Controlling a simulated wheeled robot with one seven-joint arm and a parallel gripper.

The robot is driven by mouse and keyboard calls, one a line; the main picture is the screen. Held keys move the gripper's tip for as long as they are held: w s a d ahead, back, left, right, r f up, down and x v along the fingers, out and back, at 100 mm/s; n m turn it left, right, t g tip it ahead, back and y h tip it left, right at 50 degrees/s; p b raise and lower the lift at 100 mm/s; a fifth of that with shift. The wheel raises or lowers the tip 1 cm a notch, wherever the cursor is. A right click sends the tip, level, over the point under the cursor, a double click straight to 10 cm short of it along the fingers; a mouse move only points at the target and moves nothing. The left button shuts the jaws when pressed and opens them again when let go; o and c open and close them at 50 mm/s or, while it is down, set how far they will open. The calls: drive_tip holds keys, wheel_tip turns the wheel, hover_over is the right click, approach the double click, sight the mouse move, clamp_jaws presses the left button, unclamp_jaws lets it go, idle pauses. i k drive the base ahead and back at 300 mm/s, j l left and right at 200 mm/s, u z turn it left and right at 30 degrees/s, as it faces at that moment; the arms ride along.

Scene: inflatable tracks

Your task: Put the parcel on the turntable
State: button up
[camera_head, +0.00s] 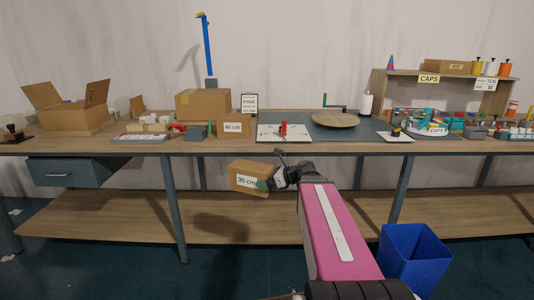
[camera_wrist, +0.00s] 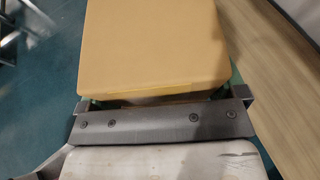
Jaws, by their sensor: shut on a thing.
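The parcel is a brown cardboard box (camera_head: 243,171) with a white label that seems to read "30 cm". It also fills the upper middle of the wrist view (camera_wrist: 150,45). My gripper (camera_head: 268,183) is shut on the parcel's right end in the head view. It holds the parcel in front of the bench, below the level of the tabletop. The fingertips are partly hidden by the parcel. The turntable (camera_head: 336,120) is a round wooden disc on the dark mat, right of the middle of the bench. Its top looks empty.
The bench's front edge (camera_head: 220,152) lies between parcel and turntable. A green crank (camera_head: 334,104) stands behind the turntable, a white bottle (camera_head: 366,104) at its right. A white board with a red clamp (camera_head: 284,131) lies left of it. A blue bin (camera_head: 413,258) stands on the floor.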

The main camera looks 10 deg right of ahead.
sight(335, 118)
drive_tip(key=i+j, duration=0.1)
drive_tip(key=j, duration=0.2)
drive_tip(key=i+j+z, duration=0.1)
drive_tip(key=j, duration=0.2)
drive_tip(key=i+j, duration=0.15)
drive_tip(key=j+z, duration=0.15)
drive_tip(key=z, duration=1.25)
